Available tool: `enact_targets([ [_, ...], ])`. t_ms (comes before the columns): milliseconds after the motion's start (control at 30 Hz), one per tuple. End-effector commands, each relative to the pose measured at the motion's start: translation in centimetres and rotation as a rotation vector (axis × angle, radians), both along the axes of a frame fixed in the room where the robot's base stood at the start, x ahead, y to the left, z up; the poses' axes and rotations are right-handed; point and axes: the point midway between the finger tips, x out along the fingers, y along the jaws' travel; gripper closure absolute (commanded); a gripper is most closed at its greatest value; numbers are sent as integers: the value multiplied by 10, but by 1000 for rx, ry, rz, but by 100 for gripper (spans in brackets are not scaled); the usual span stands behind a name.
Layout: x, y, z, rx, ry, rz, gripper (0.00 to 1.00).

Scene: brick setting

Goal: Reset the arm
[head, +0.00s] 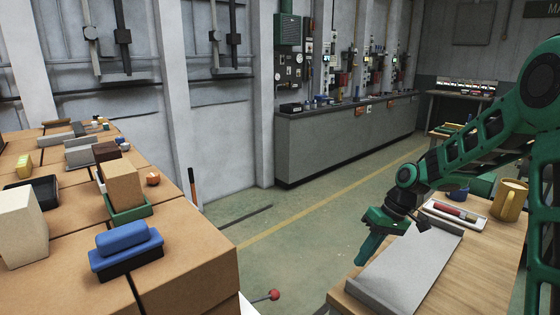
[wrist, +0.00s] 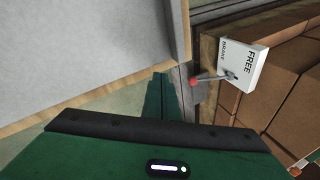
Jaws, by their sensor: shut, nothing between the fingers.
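My green arm comes in from the right in the head view. My gripper (head: 364,258) points downward by the left edge of the grey tray on the wooden table. Its fingers are shut with nothing between them. In the wrist view the green fingers (wrist: 160,92) lie together in the middle, with the grey tray (wrist: 90,55) and the table edge to their left. I cannot tell the exact height of the fingertips.
The wooden table (head: 480,275) holds a grey tray (head: 410,270), a yellow mug (head: 509,203) and a small tray with a red item. A red-knobbed lever (head: 273,295) stands beside it; the wrist view shows a FREE/BRAKE sign (wrist: 242,65). Brown boxes (head: 190,255) with blocks fill the left.

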Motion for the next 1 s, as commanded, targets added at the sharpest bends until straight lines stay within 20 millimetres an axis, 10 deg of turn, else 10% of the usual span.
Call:
enact_targets([
  [500, -148, -123, 75, -313, 56, -425, 100],
  [1000, -310, -172, 91, -401, 135, -824, 100],
])
